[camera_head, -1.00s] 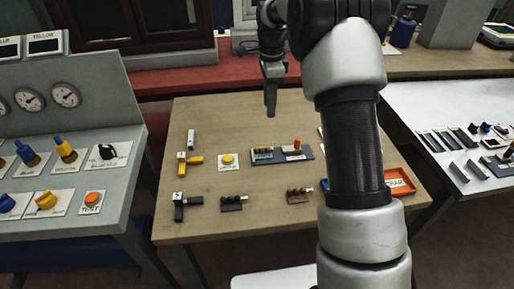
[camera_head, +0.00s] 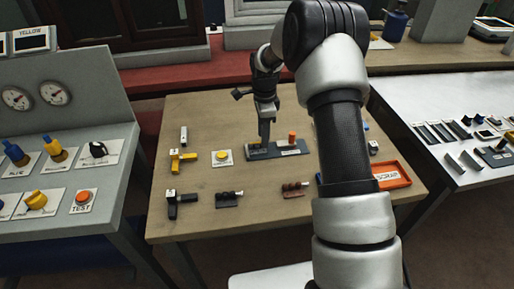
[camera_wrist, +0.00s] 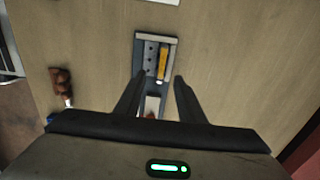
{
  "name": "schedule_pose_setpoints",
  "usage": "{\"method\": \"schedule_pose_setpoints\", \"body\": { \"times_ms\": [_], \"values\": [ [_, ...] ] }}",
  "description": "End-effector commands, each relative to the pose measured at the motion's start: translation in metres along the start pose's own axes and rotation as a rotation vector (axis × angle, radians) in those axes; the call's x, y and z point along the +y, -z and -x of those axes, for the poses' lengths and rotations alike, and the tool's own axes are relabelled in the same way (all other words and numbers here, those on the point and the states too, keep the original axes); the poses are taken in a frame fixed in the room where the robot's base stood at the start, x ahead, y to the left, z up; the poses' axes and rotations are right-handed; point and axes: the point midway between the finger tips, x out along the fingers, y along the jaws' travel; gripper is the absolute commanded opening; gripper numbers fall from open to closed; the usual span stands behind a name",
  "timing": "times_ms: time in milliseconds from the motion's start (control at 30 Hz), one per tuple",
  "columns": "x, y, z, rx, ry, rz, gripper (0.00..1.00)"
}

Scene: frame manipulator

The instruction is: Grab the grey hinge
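A dark grey hinge (camera_head: 229,199) lies on the wooden table (camera_head: 215,228), left of a brown hinge (camera_head: 294,189) of similar shape. The brown hinge also shows at the left of the wrist view (camera_wrist: 62,84); I cannot make out the grey hinge there. My gripper (camera_head: 265,142) points down over the left part of a grey fixture block, behind the hinges. In the wrist view my gripper (camera_wrist: 156,84) has its fingers apart with nothing held, and the fixture block (camera_wrist: 138,48) lies below and between them.
The fixture block (camera_head: 287,152) carries an orange peg (camera_head: 292,137). A yellow button (camera_head: 222,155) and L-shaped yellow and black parts (camera_head: 180,203) are to the left. An orange scrap tray (camera_head: 405,180) is at the right. My arm hides part of the table.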

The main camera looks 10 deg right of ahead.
Motion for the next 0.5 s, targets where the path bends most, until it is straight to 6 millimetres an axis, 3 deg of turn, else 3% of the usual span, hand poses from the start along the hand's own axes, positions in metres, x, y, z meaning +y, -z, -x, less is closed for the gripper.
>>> {"method": "schedule_pose_setpoints", "body": {
  "times_ms": [100,333,367,500],
  "values": [
    [0.000,0.000,-0.018,0.000,-0.002,0.001,0.36],
    [0.000,0.000,-0.020,0.001,0.001,0.001,0.36],
    [0.000,0.000,-0.020,0.000,0.001,0.001,0.34],
    [0.000,0.000,-0.019,0.000,0.001,0.001,0.10]
  ]
}}
